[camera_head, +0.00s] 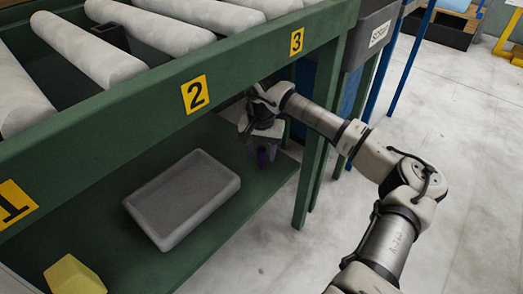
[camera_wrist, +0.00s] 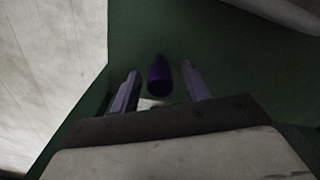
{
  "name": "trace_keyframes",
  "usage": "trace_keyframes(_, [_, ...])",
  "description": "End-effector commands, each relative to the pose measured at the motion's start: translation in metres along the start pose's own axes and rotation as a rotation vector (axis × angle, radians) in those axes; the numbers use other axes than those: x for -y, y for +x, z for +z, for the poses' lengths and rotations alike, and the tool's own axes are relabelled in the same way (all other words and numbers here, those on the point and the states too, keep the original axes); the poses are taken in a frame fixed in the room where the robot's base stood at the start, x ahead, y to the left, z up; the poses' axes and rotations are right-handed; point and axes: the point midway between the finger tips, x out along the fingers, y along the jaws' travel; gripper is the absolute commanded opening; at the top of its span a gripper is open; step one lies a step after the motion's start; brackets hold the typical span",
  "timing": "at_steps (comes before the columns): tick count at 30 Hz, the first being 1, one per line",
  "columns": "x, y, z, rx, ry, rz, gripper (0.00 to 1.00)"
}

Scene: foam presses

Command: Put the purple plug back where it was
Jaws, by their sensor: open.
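The purple plug (camera_wrist: 159,77) is a small dark purple bottle-like piece on the green lower shelf (camera_wrist: 210,40). In the wrist view it shows between the two fingers of my gripper (camera_wrist: 160,88), with a gap on both sides. My gripper is open. In the head view my gripper (camera_head: 262,150) reaches under the green bench near the right end of the lower shelf. A bit of purple shows below it there, and I cannot tell plug from fingers.
A grey tray (camera_head: 231,192) lies on the lower shelf left of my gripper. A yellow block (camera_head: 73,275) is at the shelf's near left. The bench's front rail (camera_head: 150,112), with number labels, runs above. A green leg (camera_head: 309,170) stands just right of my gripper.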

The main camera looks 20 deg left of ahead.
Motion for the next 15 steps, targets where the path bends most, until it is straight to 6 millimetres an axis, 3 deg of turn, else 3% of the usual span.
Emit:
trace_keyframes(5, [0.0, -0.011, 0.0, -0.002, 0.0, 0.0, 0.46])
trace_keyframes(15, [0.0, -0.067, -0.001, -0.001, 0.001, 0.002, 0.46])
